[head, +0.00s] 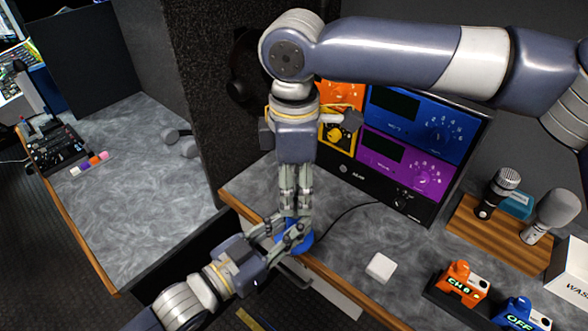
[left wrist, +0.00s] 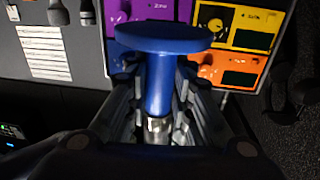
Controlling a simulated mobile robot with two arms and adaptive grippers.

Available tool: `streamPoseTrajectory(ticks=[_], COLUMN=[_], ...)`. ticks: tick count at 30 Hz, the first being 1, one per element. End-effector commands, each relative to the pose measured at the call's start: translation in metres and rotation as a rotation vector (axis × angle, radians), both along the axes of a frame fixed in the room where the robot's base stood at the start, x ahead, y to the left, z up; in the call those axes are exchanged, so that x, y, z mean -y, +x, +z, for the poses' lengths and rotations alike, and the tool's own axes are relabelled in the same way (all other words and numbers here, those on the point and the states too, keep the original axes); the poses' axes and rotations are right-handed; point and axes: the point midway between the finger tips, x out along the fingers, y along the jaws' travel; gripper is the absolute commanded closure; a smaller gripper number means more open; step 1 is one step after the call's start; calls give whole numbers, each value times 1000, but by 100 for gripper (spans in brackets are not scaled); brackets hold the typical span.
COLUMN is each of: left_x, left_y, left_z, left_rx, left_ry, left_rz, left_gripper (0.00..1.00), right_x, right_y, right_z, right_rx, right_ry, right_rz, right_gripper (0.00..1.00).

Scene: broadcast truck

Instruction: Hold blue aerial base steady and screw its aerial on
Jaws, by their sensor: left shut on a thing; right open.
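The blue aerial base (head: 303,243) is at the desk's front edge in the head view, partly covered by both grippers. In the left wrist view it shows a wide blue disc (left wrist: 165,38) and a blue stem (left wrist: 160,85), with a silver metal piece (left wrist: 155,128) at the stem's end. My left gripper (head: 284,238) is shut on the blue base, its fingers on both sides of the stem. My right gripper (head: 290,208) points down just above the left fingers and is open. I cannot make out an aerial; the space between the right fingertips is hard to see.
A rack with orange, yellow, blue and purple panels (head: 415,140) stands behind. A dark cable (head: 340,216) runs over the desk (head: 345,245). A white block (head: 380,267), an orange CH box (head: 461,285), a blue OFF box (head: 518,313) and microphones on a wooden stand (head: 500,233) are to the right.

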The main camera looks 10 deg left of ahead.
Motion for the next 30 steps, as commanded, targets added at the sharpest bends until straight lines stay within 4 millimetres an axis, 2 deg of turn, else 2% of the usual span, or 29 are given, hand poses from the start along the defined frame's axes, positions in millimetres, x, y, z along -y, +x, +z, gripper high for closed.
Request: streamPoseTrajectory(ticks=[3, 7, 18, 20, 24, 30], left_x=[0, 0, 0, 0, 0, 0], left_y=[0, 0, 0, 0, 0, 0], left_z=[2, 2, 2, 2, 2, 2], left_rx=[4, 4, 4, 4, 4, 4], left_ry=[-2, -2, -2, -2, -2, -2], left_rz=[-1, 0, -1, 0, -1, -1], left_gripper=[100, 100, 100, 100, 100, 100], right_x=[0, 0, 0, 0, 0, 0], right_y=[-1, 0, 0, 0, 0, 0], right_z=[-17, -29, -34, -34, -34, -34], right_rx=[-1, 1, 1, 1, 1, 0], right_ry=[-1, 0, 0, 0, 0, 1], right_rz=[1, 1, 1, 1, 0, -34], right_gripper=[58, 58, 58, 70, 100, 100])
